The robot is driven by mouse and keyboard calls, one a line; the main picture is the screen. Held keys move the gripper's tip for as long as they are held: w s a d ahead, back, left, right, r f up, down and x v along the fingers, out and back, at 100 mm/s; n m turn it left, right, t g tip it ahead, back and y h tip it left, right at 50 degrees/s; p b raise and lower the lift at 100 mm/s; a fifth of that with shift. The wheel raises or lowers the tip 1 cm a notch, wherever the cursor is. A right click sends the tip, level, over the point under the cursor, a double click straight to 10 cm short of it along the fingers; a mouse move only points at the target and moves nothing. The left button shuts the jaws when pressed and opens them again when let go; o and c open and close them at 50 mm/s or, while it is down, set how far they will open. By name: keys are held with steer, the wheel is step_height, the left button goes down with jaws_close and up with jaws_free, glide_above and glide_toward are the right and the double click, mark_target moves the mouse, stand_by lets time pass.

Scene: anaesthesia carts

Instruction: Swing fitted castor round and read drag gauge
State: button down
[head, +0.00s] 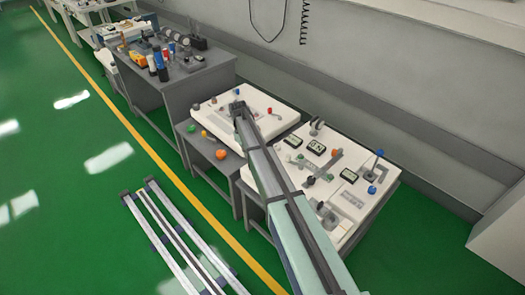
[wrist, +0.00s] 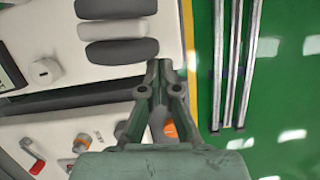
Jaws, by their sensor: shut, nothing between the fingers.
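My gripper (wrist: 161,68) is shut and empty in the wrist view, its fingertips by the edge of a white bench top (wrist: 55,20).
A white knob (wrist: 44,72) sits near the display. A red-handled lever (wrist: 33,162) and an orange piece (wrist: 170,130) lie nearer my wrist. A grey table (head: 172,80) with bottles and tools stands further back. Metal rails (head: 165,235) run along the green floor.

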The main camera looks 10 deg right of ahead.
steer(key=shift+s+a, duration=0.1)
steer(key=shift+s, duration=0.2)
stand_by(0.5)
steer(key=w+a+r+b, duration=0.1)
steer(key=w+a+r, duration=0.2)
steer(key=w+r, duration=0.5)
steer(key=s+d+f+m, duration=0.2)
steer(key=s+f, duration=1)
steer(key=s, duration=0.5)
steer(key=s+d+f+m, duration=0.1)
steer(key=s+f+m, duration=0.1)
steer(key=s+f, duration=1.3)
steer(key=s+d+f+g, duration=0.1)
steer(key=s+f+g, duration=0.1)
steer(key=s, duration=1.6)
steer(key=s+d+f+g+y, duration=0.1)
steer(key=s+f+g, duration=0.1)
steer(key=s, duration=1.7)
steer(key=shift+d+f+m, duration=0.25)
steer(key=shift+d+m, duration=0.05)
steer(key=shift+m, duration=0.1)
